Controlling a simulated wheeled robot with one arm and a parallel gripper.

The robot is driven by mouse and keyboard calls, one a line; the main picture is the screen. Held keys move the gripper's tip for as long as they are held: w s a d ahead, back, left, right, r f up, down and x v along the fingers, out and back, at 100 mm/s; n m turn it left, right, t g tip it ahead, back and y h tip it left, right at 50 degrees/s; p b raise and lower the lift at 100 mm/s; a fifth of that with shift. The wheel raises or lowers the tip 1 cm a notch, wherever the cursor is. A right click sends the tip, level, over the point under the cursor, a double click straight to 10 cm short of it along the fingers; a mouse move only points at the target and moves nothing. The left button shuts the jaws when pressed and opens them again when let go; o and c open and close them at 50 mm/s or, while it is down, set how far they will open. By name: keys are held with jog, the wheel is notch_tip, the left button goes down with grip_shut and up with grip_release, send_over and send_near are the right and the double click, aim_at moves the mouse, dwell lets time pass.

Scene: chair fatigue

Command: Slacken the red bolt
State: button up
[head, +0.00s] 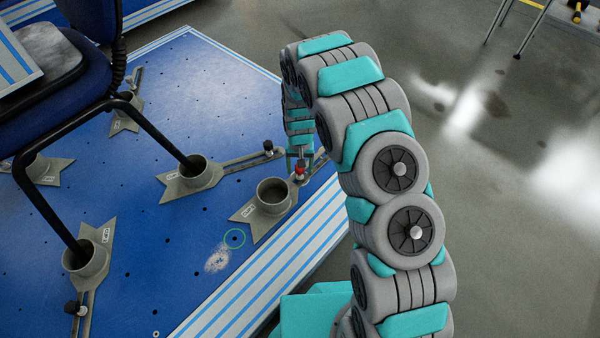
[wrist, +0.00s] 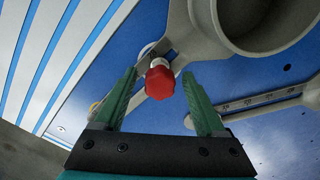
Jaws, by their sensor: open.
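The red bolt (head: 300,169) stands on the slotted arm of an empty grey cup bracket (head: 273,195), near the right edge of the blue platform. In the wrist view the red bolt head (wrist: 160,81) is a lobed knob on a pale collar. My gripper (wrist: 161,85) is open, with one green finger on each side of the knob. Gaps show between the knob and both fingers, so neither is seen touching it. In the head view my arm hides most of the gripper.
A blue chair (head: 60,85) on black legs stands in several grey cup brackets on the blue platform (head: 200,270). A neighbouring bracket's slotted arm with a black knob (head: 268,146) lies close to the bolt. Open grey floor (head: 520,200) lies right.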

jog(key=m, duration=0.4)
dwell(0.3)
jog(key=c, duration=0.7)
jog(key=shift+n, duration=0.7)
jog(key=shift+n, duration=0.7)
